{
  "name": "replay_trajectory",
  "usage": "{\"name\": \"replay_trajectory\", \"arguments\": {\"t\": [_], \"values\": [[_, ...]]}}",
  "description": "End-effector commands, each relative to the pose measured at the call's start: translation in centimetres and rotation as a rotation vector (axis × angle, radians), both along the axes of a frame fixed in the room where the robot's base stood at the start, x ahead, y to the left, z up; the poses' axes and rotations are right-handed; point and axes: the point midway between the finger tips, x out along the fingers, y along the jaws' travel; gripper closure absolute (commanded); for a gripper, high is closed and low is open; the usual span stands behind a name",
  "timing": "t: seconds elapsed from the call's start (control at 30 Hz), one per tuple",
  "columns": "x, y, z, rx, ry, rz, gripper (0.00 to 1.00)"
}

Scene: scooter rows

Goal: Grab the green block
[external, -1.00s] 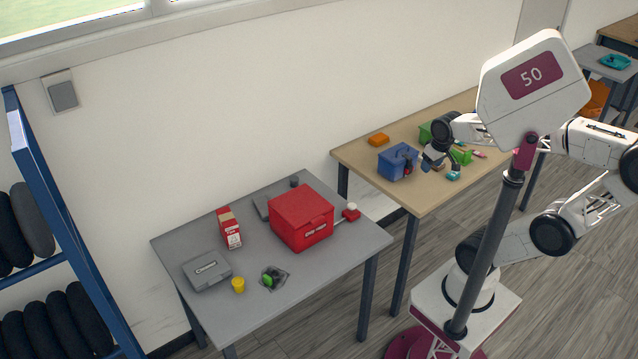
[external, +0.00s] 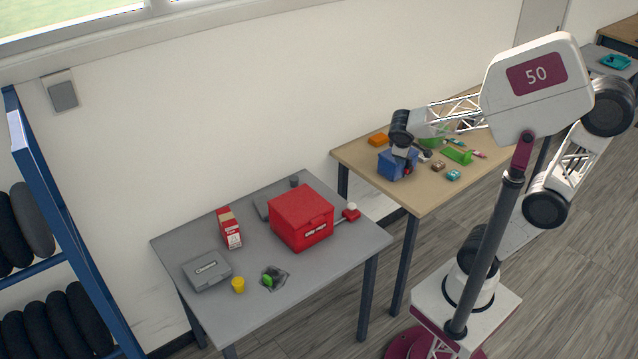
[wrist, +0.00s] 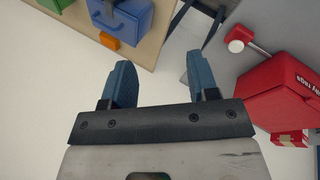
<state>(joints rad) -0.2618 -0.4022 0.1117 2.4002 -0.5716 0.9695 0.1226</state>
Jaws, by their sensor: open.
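Several green things show. A green box (external: 434,143) stands at the back of the wooden table, partly behind my arm, and a low green piece (external: 457,155) lies to its right. A green edge (wrist: 56,4) is cut off at the top left of the wrist view. I cannot tell which is the green block. My gripper (wrist: 160,75) is open, with nothing between its two blue fingers. In the external view my wrist is by the blue toolbox (external: 395,164), and the fingertips are hard to make out.
An orange block (external: 378,139) lies beside the toolbox, with small items to the right. The grey table holds a red box (external: 302,220), a red-and-white carton (external: 229,228), a grey case (external: 207,270), a yellow cup (external: 238,285) and a dark item with green (external: 273,278).

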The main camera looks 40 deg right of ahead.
Motion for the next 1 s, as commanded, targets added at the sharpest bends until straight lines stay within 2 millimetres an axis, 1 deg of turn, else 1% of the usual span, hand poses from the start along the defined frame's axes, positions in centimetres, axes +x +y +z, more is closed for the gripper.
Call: {"name": "replay_trajectory", "arguments": {"t": [0.03, 0.27, 0.47, 0.57, 0.77, 0.8, 0.87, 1.0], "values": [[1.1, 0.8, -0.1, -0.036, 0.001, 0.037, 0.46], [5.7, 4.5, -0.2, -0.211, -0.017, 0.208, 0.46], [9.6, 8.9, -0.4, -0.354, -0.054, 0.366, 0.46], [11.4, 11.5, -0.7, -0.424, -0.076, 0.446, 0.46], [14.5, 17.7, -1.3, -0.555, -0.137, 0.612, 0.46], [15.0, 19.1, -1.4, -0.580, -0.152, 0.645, 0.46], [15.7, 21.1, -1.7, -0.617, -0.172, 0.697, 0.46], [17.0, 26.4, -2.5, -0.700, -0.229, 0.817, 0.46]]}}
